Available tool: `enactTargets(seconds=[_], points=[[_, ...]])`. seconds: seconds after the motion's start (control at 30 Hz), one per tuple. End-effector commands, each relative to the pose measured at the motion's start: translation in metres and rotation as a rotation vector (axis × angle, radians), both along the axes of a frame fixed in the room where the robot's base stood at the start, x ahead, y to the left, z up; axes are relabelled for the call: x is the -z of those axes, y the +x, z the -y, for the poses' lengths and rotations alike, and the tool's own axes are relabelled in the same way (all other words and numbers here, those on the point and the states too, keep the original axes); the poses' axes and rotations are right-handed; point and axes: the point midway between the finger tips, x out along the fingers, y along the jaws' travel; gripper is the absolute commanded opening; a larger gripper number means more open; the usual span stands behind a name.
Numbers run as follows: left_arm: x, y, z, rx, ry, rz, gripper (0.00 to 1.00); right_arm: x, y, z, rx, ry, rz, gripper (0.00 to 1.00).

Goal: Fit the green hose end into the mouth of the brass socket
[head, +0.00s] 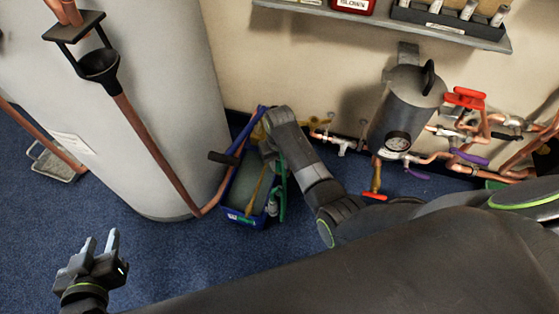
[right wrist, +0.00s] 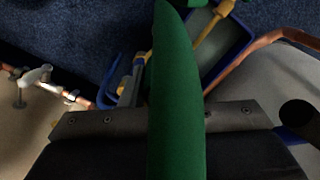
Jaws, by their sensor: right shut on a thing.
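The green hose (head: 282,180) shows beside my right gripper (head: 270,150) at the blue crate in the head view. In the right wrist view the green hose (right wrist: 175,95) runs large up the middle, its rounded tip near the top edge. My right gripper is shut on it, and its dark jaw (right wrist: 95,120) crosses behind the hose. I cannot pick out the brass socket for certain; a brass-coloured tube (head: 376,175) hangs under the grey vessel in the head view. My left gripper (head: 102,240) is open and empty at the lower left, fingers pointing up.
A blue crate (head: 233,213) with tools stands on the blue carpet (head: 165,250). A large pale tank (head: 170,100) stands left of it. The grey vessel (head: 405,105) and copper pipes with red and purple handles line the wall. A shelf (head: 370,22) hangs above.

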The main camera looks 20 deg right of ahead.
Motion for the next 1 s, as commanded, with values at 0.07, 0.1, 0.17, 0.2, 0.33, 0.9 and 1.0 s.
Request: enactTargets(seconds=[0.07, 0.1, 0.17, 0.2, 0.33, 0.9, 1.0], points=[[0.003, -0.002, 0.001, 0.002, -0.005, -0.025, 0.36, -0.001, 0.0, 0.0, 0.0, 0.0, 0.001, 0.02], [0.005, -0.004, 0.001, 0.002, -0.008, -0.037, 0.36, -0.002, 0.0, 0.0, 0.0, 0.0, 0.001, 0.02], [0.008, -0.006, 0.002, 0.004, -0.012, -0.057, 0.36, -0.002, 0.0, 0.0, 0.0, 0.0, 0.001, 0.02], [0.01, -0.008, 0.002, 0.005, -0.016, -0.07, 0.36, -0.002, 0.0, 0.0, 0.0, 0.0, 0.001, 0.02], [0.017, -0.014, 0.004, 0.009, -0.029, -0.115, 0.36, -0.003, 0.0, 0.0, 0.0, 0.0, 0.001, 0.02], [0.044, -0.04, 0.011, 0.024, -0.07, -0.294, 0.36, -0.006, 0.0, 0.0, 0.0, 0.0, 0.001, 0.02], [0.045, -0.04, 0.011, 0.025, -0.071, -0.299, 0.36, -0.006, 0.0, 0.0, 0.0, 0.0, 0.001, 0.02]])
